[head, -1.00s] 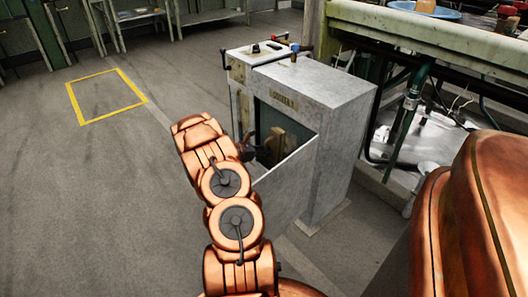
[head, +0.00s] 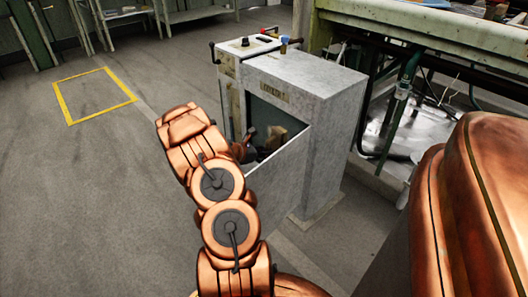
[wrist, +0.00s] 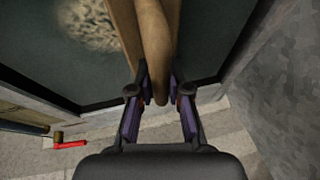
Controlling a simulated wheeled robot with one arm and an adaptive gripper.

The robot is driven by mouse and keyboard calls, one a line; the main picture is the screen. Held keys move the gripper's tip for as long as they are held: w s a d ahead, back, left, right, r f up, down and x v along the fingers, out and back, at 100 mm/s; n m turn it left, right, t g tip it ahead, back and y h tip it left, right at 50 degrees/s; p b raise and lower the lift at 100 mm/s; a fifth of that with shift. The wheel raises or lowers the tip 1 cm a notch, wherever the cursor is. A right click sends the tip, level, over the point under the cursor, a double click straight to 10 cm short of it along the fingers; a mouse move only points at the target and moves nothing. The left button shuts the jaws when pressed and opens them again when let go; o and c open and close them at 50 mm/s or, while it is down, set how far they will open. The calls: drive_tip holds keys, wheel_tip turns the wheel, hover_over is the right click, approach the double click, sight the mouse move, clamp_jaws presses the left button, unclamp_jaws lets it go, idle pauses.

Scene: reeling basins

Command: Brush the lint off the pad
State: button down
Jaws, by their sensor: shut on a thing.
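My gripper (wrist: 161,95) is shut on the wooden handle of a brush (wrist: 155,40). The brush's far end runs out of the top of the wrist view. A dark green pad (wrist: 45,60) lies behind it, with a pale, speckled patch of lint (wrist: 92,25) left of the brush. In the head view the pad (head: 259,112) sits inside the opening of a grey cabinet (head: 325,100). Part of the brush (head: 276,135) shows in that opening, with my gripper at its left edge, partly hidden by my arm. Contact between brush and pad cannot be told.
A grey panel (head: 285,170) stands out in front of the cabinet opening. A green frame with pipes (head: 410,70) is at right. Open floor with a yellow marked square (head: 95,95) lies left.

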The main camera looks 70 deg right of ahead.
sight(268, 143)
drive_tip(key=shift+s+r+p, duration=0.15)
drive_tip(key=shift+r+p, duration=0.5)
drive_tip(key=shift+p, duration=0.15)
drive_tip(key=shift+s+r+p, duration=0.15)
drive_tip(key=shift+r+p, duration=0.5)
drive_tip(key=shift+p, duration=0.1)
drive_tip(key=shift+w+d+r+p, duration=0.1)
drive_tip(key=shift+w+d+p, duration=0.2)
drive_tip(key=shift+w+p, duration=0.5)
drive_tip(key=shift+w+d+p, duration=0.3)
drive_tip(key=shift+w, duration=0.3)
drive_tip(key=shift+w+d+r+p, duration=1.1)
drive_tip(key=shift+w+d+p, duration=0.8)
drive_tip(key=shift+w, duration=0.75)
drive_tip(key=shift+s+a+b, duration=0.65)
drive_tip(key=shift+s, duration=0.55)
drive_tip(key=shift+s+a+b, duration=0.6)
drive_tip(key=shift+s+a, duration=0.05)
drive_tip(key=shift+s, duration=0.6)
drive_tip(key=shift+s+a+b, duration=0.65)
drive_tip(key=shift+s, duration=0.55)
drive_tip(key=shift+s+a+b, duration=0.4)
drive_tip(key=shift+s+a, duration=0.15)
drive_tip(key=shift+s, duration=0.1)
